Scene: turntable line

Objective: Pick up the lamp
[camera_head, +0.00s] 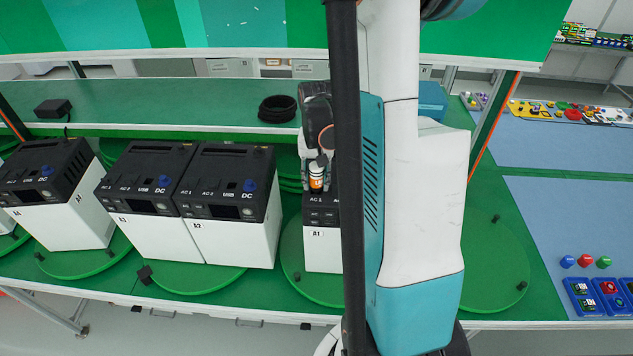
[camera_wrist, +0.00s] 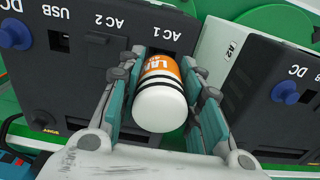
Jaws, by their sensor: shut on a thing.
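The lamp (camera_head: 317,175) is a small cylinder with a white end, dark rings and an orange printed label. In the wrist view the lamp (camera_wrist: 160,95) sits between the two fingers of my gripper (camera_wrist: 163,105), which is shut on it. In the head view my gripper (camera_head: 317,183) points down over the black top of the box marked A1 (camera_head: 323,243). The lamp is at the AC 1 area of that top. Whether its far end is still in a socket is hidden.
Boxes A2 (camera_head: 238,240) and A3 (camera_head: 157,235) stand close together to the left, with another white box (camera_head: 70,220) farther left. They stand on green turntables. A black cable coil (camera_head: 278,108) lies on the shelf behind. Buttons (camera_head: 604,262) sit at the right.

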